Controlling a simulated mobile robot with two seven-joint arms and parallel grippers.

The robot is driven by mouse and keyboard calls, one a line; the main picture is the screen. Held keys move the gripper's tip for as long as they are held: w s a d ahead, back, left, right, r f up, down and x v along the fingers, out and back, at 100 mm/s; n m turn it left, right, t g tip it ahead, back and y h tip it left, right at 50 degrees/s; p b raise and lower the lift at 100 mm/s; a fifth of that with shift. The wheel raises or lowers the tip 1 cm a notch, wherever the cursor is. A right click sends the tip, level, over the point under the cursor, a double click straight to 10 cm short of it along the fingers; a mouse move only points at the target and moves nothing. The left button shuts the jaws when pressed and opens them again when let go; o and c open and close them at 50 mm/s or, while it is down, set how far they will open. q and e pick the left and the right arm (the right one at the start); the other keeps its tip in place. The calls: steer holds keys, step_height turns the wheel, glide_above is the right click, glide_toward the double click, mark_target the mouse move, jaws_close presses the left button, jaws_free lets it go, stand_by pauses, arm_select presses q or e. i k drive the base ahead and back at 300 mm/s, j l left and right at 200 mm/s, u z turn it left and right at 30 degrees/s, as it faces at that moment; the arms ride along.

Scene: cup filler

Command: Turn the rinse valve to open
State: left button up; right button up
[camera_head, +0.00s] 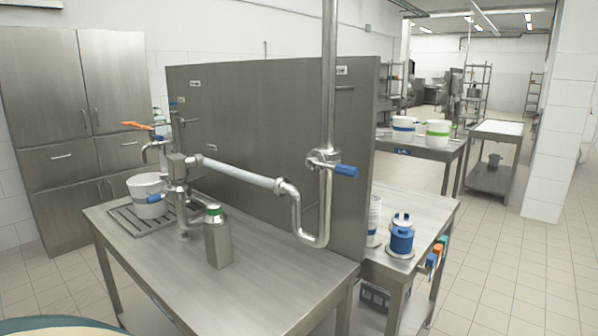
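Several valve handles show on the pipework, and I cannot tell by sight which one is the rinse valve. A blue lever handle (346,171) sits on a valve body on the tall vertical pipe (328,80) and points right. An orange lever handle (137,125) sits high on the fixture at the left. Another blue handle (156,198) sits lower on that fixture, in front of a white cup (144,190). No water is visible. Neither of my grippers is in view.
A steel table (270,290) carries the fixture, a drain grate (128,222) and a steel bottle (218,240) with a green band. A steel partition (250,120) stands behind. A second table (415,205) at right holds a blue container (401,238) and stacked cups. The table's front is clear.

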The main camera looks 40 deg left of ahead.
mark_target(311, 163)
steer(key=i+l+u, duration=0.15)
steer(key=u, duration=0.3)
steer(key=i+l+u, duration=0.15)
steer(key=u, duration=0.25)
steer(key=i+l+u, duration=0.1)
steer(key=l+u, duration=0.35)
steer(key=j, duration=0.1)
